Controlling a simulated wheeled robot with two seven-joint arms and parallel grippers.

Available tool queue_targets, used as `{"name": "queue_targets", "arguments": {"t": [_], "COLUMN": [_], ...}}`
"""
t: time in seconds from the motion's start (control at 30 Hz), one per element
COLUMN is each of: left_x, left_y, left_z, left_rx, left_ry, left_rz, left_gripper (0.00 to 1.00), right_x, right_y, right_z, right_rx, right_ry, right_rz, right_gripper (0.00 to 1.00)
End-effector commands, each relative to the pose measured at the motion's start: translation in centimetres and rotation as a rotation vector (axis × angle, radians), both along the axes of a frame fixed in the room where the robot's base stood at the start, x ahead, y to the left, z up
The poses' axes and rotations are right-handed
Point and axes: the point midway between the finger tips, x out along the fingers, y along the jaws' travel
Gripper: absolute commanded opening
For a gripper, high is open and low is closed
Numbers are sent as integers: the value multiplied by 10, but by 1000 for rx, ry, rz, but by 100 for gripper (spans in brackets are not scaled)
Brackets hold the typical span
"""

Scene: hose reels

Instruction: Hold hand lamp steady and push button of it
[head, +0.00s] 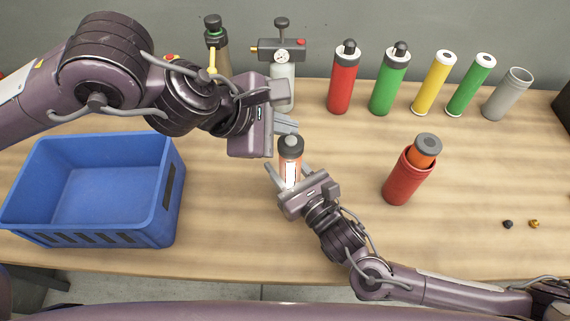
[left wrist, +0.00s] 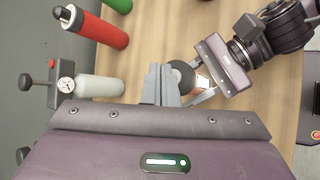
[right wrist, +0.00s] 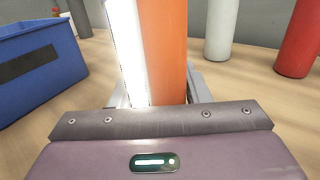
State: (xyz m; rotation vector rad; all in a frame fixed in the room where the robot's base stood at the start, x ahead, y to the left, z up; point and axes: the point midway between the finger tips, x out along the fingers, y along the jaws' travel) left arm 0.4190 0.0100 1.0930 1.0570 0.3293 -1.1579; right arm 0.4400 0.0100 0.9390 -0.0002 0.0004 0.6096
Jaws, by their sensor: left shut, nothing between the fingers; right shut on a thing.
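The hand lamp (head: 291,148) stands upright on the table, orange with a dark cap and a bright white light strip (right wrist: 127,50). My right gripper (head: 284,178) is shut around its body; the orange side fills the middle of the right wrist view (right wrist: 167,50). My left gripper (head: 287,126) is shut and empty, with its fingertips close to the cap. In the left wrist view the fingers (left wrist: 160,85) are beside the dark cap (left wrist: 182,76). I cannot tell whether they touch it, and the button is not clearly visible.
A blue crate (head: 150,222) stands at the left. A pump with a gauge (head: 283,80) and a dark bottle (head: 216,40) are behind my left arm. Several coloured cylinders line the back right. A red holder with an orange cylinder (head: 404,180) stands right of the lamp.

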Motion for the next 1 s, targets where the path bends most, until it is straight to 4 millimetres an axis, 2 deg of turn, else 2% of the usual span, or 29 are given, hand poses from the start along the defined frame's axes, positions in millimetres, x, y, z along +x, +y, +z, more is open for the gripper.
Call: {"name": "queue_targets", "arguments": {"t": [0.5, 0.67, 0.97, 1.0], "left_x": [1, 0, 0, 0], "left_y": [0, 0, 0, 0], "left_z": [51, 58, 58, 58], "left_rx": [0, -1, 0, 0], "left_ry": [-4, -1, -1, -1], "left_rz": [-1, -1, 1, 1], "left_gripper": [0, 0, 0, 0], "right_x": [0, 0, 0, 0], "right_y": [0, 0, 0, 0], "right_z": [0, 0, 0, 0], "right_rx": [1, 1, 0, 0], "right_ry": [-1, -1, 0, 0], "right_rz": [0, 0, 0, 0], "right_gripper": [14, 14, 14, 45]}}
